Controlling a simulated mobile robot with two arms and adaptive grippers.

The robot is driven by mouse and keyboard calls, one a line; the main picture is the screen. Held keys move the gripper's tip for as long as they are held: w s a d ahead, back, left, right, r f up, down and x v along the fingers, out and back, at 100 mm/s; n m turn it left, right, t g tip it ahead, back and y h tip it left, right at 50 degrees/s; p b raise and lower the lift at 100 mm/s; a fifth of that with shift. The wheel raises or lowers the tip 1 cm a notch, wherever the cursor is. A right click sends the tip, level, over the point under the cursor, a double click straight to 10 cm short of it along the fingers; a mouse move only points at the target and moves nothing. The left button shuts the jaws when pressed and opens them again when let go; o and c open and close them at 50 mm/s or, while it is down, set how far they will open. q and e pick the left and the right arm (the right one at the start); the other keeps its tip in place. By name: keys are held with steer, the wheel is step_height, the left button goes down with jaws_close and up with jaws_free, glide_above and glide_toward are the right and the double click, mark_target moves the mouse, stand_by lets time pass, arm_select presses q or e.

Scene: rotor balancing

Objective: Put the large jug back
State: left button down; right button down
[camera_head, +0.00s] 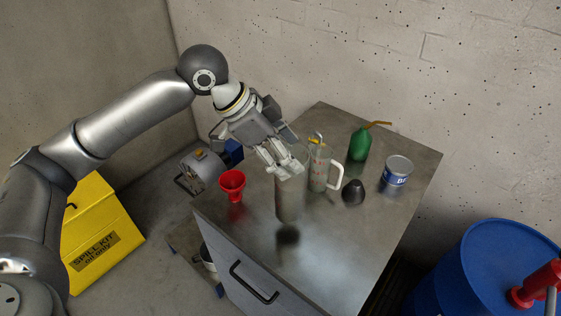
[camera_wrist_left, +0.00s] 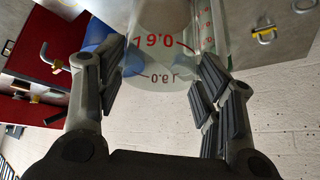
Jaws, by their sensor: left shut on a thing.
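My left gripper (camera_head: 284,172) reaches in from above the metal-topped cabinet and is shut on a tall, clear grey jug (camera_head: 289,203). The jug is roughly upright. A dark patch on the top lies below its base, so it seems held a little above the surface. In the left wrist view the jug (camera_wrist_left: 160,45) shows red markings between the fingers (camera_wrist_left: 160,85). A second jug (camera_head: 318,168) with a pale handle stands just right of the held one. I cannot tell from size alone which is the large jug. My right gripper is out of view.
On the cabinet top (camera_head: 345,240) are a red funnel (camera_head: 232,184), a green can with a spout (camera_head: 360,144), a blue-and-white tin (camera_head: 397,171) and a dark rounded object (camera_head: 353,192). The front part is clear. A blue drum (camera_head: 500,265) stands right, a yellow spill-kit box (camera_head: 100,235) left.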

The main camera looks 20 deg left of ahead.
arm_select(q)
steer(key=f, duration=0.1)
steer(key=w+a+f, duration=0.1)
steer(key=f, duration=0.1)
steer(key=f+p, duration=0.1)
steer(key=f, duration=0.1)
steer(key=shift+w+a, duration=0.15)
steer(key=shift+w, duration=0.05)
steer(key=shift+f, duration=0.1)
steer(key=shift+c, duration=1.9)
jaws_free()
steer(key=shift+s, duration=0.1)
steer(key=b+v, duration=0.1)
steer(key=v, duration=1.1)
steer(key=shift+b, duration=0.35)
